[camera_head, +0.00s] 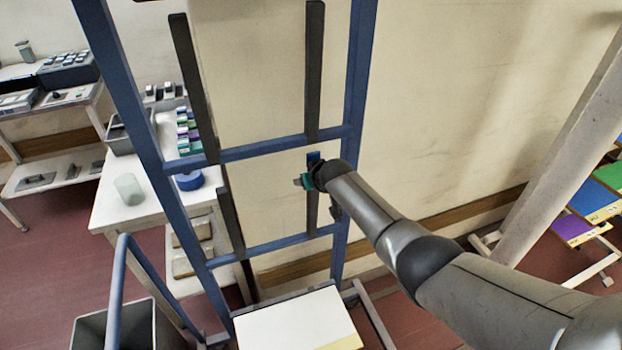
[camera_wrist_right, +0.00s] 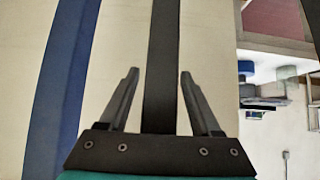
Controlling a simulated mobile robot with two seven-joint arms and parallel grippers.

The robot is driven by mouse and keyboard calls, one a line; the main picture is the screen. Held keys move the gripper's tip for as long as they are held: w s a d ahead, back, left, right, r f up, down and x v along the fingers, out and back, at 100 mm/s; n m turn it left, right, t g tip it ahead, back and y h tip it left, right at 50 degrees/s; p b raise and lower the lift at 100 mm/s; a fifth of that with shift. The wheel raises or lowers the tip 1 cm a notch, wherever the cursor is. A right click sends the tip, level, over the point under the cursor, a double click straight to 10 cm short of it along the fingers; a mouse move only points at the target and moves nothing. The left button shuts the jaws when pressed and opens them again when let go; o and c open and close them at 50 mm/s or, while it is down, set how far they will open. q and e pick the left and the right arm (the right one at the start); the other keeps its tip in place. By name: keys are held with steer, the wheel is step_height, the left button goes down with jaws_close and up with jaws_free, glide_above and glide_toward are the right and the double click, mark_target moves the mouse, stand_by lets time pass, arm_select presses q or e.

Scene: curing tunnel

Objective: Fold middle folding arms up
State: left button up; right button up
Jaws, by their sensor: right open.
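A blue rack frame (camera_head: 253,150) stands in front of me with dark folding arms lined up along its height. A long pair, left (camera_head: 195,90) and right (camera_head: 314,70), runs above the upper crossbar. A shorter pair, left (camera_head: 230,220) and right (camera_head: 311,208), shows between the two crossbars. My right gripper (camera_head: 311,172) is at the shorter right arm, just below the upper crossbar. In the right wrist view, the open fingers (camera_wrist_right: 160,75) stand either side of a dark bar (camera_wrist_right: 161,40), with gaps on both sides. My left gripper is out of view.
A blue post (camera_wrist_right: 65,90) runs close left of the fingers in the wrist view. A white table (camera_head: 110,210) with a blue roll (camera_head: 188,180) and a cup stands behind left. A white board (camera_head: 295,322) lies low in front. A pale post (camera_head: 560,140) leans at right.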

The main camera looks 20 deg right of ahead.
steer(key=shift+r, duration=0.1)
steer(key=shift+s+r+p, duration=0.4)
steer(key=shift+s+p, duration=0.1)
steer(key=shift+p, duration=0.05)
steer(key=a+p+v, duration=0.1)
steer(key=p+v, duration=0.2)
steer(key=v, duration=1.1)
steer(key=shift+d, duration=0.5)
steer(key=shift+f, duration=0.15)
